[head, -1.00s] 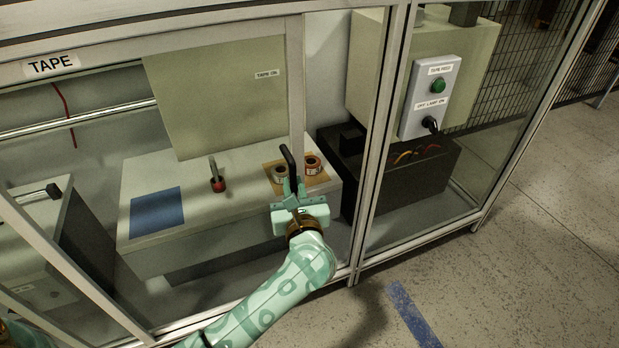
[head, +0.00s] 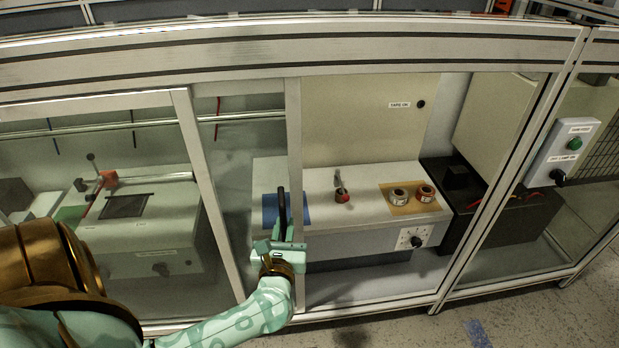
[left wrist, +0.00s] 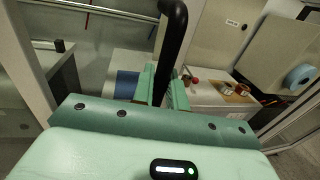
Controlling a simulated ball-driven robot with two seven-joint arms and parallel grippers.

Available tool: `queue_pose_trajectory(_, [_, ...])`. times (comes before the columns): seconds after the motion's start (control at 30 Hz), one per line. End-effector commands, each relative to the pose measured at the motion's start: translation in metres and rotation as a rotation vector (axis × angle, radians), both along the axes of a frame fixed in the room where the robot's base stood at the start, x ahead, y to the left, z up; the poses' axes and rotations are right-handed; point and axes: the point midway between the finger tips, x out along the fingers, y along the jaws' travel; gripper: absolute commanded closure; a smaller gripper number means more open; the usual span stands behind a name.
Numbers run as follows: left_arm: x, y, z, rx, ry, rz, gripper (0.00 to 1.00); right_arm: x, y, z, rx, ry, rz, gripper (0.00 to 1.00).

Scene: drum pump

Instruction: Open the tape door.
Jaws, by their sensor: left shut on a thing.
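The tape door is a sliding glazed panel; its pale right-hand frame upright (head: 295,160) stands left of the middle in the head view. A black bar handle (head: 282,215) stands upright on it. My left gripper (head: 281,238) is shut on the handle. In the left wrist view the handle (left wrist: 172,45) rises between the jaws (left wrist: 162,88). Right of the upright, the bay looks uncovered, with a white bench (head: 365,215) inside. My right gripper is not in view.
On the bench are two tape rolls (head: 399,194), a red-based lever (head: 342,194) and a blue pad (head: 270,209) partly behind the handle. A fixed post (head: 510,170) bounds the bay on the right. Another bay with a machine (head: 140,225) lies left.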

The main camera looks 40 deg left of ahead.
Motion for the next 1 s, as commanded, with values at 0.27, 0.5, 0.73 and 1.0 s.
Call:
queue_pose_trajectory(0.27, [-0.038, 0.030, 0.000, 0.002, 0.003, -0.004, 1.00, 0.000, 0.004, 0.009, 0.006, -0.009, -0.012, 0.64])
queue_pose_trajectory(0.5, [-0.051, 0.040, -0.001, -0.001, 0.002, -0.004, 1.00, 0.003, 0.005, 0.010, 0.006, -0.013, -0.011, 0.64])
queue_pose_trajectory(0.73, [-0.052, 0.041, -0.001, -0.001, 0.002, -0.004, 1.00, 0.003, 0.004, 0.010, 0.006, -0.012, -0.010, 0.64])
queue_pose_trajectory(1.0, [-0.052, 0.042, -0.001, -0.001, 0.002, -0.003, 0.67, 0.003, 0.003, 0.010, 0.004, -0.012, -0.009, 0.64])
